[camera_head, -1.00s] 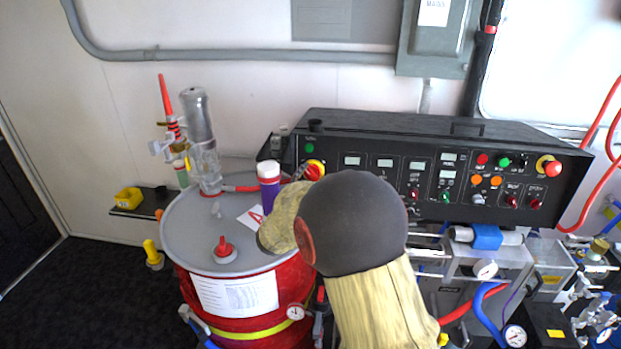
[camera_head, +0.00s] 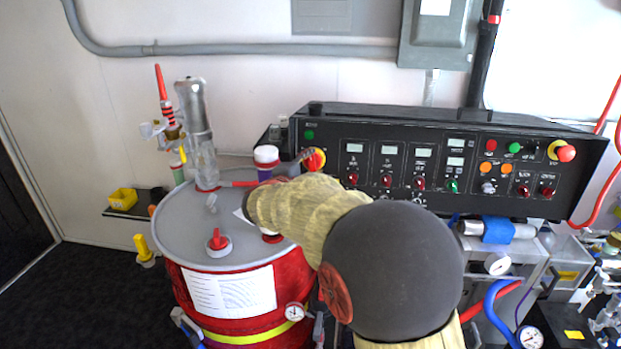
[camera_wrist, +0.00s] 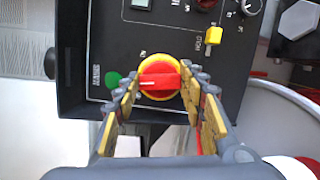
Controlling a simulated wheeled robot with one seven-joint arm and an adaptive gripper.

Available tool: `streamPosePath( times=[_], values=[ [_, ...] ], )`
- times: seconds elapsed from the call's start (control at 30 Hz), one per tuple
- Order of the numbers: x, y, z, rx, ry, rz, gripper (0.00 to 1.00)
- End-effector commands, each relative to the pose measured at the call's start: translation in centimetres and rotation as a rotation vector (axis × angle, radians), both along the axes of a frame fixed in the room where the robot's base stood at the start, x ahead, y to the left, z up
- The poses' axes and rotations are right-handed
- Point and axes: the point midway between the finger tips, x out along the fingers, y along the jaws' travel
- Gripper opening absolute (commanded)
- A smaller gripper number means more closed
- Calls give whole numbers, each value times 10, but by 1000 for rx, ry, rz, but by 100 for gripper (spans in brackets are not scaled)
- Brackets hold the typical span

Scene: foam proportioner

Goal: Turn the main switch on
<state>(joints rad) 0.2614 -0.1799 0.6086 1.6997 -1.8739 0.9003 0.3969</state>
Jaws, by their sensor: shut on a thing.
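The main switch is a red rotary knob on a yellow ring, at the left end of the black control panel; it shows in the head view (camera_head: 314,160) and the wrist view (camera_wrist: 160,82). A white line on the knob lies level in the wrist view and runs to its left side. My gripper (camera_wrist: 160,88) is shut on the knob, with one finger on each side of it. In the head view my fingers are small and partly hidden by my padded arm. A green round indicator (camera_wrist: 113,80) sits beside the switch, near the panel lettering.
The black control panel (camera_head: 400,135) carries several displays, knobs and a red stop button (camera_head: 565,152) at its right end. A red drum (camera_head: 235,290) with a grey lid stands below the panel's left end. A purple white-capped bottle (camera_head: 266,160) stands close to the switch.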

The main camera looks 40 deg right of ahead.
Motion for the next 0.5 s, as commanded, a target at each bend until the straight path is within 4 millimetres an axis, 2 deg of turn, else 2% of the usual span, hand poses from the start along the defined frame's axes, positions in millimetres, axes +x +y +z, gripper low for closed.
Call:
streamPosePath(
  times=[0.07, 0.5],
  values=[
    [0, 0, -6, 48, -58, -14, 15],
    [0, 0, -2, 315, -367, -89, 15]
  ],
)
